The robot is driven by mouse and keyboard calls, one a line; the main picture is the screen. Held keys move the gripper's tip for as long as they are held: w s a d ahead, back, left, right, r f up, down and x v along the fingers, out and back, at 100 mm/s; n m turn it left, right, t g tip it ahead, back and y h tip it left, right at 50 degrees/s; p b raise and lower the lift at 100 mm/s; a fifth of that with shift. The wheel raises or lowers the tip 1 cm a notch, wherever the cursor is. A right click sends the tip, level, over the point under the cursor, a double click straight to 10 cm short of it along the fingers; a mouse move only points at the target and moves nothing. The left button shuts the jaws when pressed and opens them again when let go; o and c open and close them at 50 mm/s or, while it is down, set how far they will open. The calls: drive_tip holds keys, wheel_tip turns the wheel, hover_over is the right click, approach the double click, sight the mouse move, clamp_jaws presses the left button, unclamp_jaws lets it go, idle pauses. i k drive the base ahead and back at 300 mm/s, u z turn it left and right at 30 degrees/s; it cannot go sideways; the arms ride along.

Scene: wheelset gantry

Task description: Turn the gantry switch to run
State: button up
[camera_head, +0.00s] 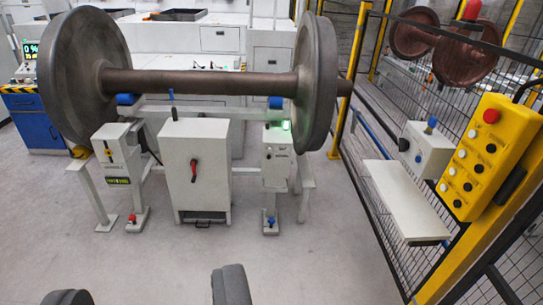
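A wheelset stand holds a rusty wheelset (210,83) across two supports. Below its axle is a white cabinet (180,150) with a red handle (194,170) on its front, standing roughly upright. A narrow white box (277,160) with a lit green lamp is to the right of it. A white box with a blue knob (430,126) is mounted on the fence at right. I cannot tell which of these is the gantry switch, and labels are too small to read. My gripper (150,293) is at the bottom edge, its dark fingers wide apart, empty and away from all of these.
A yellow button panel (490,155) with a red button hangs on the right fence, above a white shelf (403,200). Black mesh fencing (390,230) runs along the right. A blue cabinet (37,130) stands at left. The grey floor in front of the stand is clear.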

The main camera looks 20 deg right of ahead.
sight(403, 145)
drive_tip(key=u, duration=0.05)
drive_tip(key=i, duration=1.3)
drive_tip(key=z, duration=0.4)
drive_tip(key=i, duration=1.3)
drive_tip(key=z, duration=0.95)
drive_tip(key=i, duration=0.9)
drive_tip(key=z, duration=0.4)
